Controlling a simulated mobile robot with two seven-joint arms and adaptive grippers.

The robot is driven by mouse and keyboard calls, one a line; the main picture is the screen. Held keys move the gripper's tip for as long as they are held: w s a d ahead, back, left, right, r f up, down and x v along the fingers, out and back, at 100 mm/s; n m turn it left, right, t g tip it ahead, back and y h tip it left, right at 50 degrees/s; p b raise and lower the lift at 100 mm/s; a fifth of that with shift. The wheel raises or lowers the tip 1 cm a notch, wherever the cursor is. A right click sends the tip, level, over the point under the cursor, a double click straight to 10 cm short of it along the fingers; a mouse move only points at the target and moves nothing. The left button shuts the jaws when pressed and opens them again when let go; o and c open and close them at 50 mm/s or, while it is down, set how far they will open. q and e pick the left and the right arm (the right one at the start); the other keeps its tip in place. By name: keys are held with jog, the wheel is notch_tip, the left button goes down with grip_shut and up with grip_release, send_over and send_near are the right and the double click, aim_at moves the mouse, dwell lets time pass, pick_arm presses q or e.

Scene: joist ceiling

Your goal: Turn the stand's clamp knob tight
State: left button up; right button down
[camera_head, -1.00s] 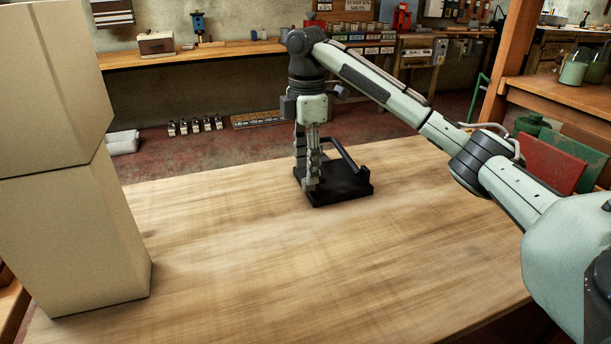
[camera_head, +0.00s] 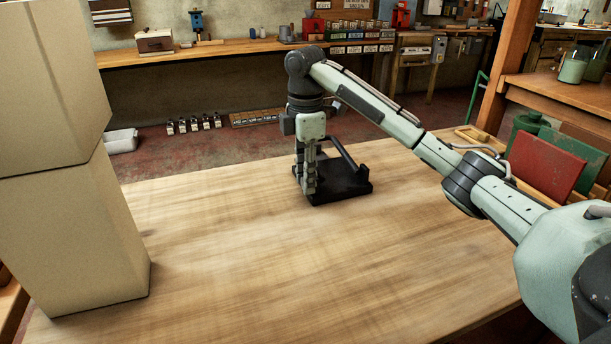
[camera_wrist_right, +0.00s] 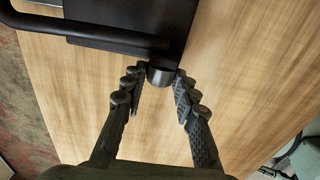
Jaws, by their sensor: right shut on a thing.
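The stand (camera_head: 348,184) is a black flat base with a bent bar, standing on the wooden table in the head view. Its plate also shows at the top of the wrist view (camera_wrist_right: 130,18). The clamp knob (camera_wrist_right: 160,76) is a short dark cylinder at the plate's edge in the wrist view. My right gripper (camera_head: 309,188) points down at the stand's left front edge. In the wrist view its two ridged fingers (camera_wrist_right: 161,80) are on either side of the knob, shut on it. In the head view the fingers hide the knob. My left gripper is out of view.
Two stacked tan boxes (camera_head: 75,225) stand at the table's left. The wooden table (camera_head: 270,260) is clear in front of the stand. A red panel (camera_head: 547,165) and green containers are beyond the table's right edge. A workbench (camera_head: 220,50) runs along the back wall.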

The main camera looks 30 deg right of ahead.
jog(key=t, duration=0.3)
jog(key=shift+s+f+h, duration=0.1)
jog(key=shift+s+h, duration=0.3)
jog(key=shift+s+a+t+h, duration=0.1)
jog(key=shift+t+h, duration=0.3)
jog(key=shift+t, duration=0.9)
jog(key=c, duration=1.2)
grip_release()
jog(key=shift+o, duration=0.2)
jog(key=v, duration=1.2)
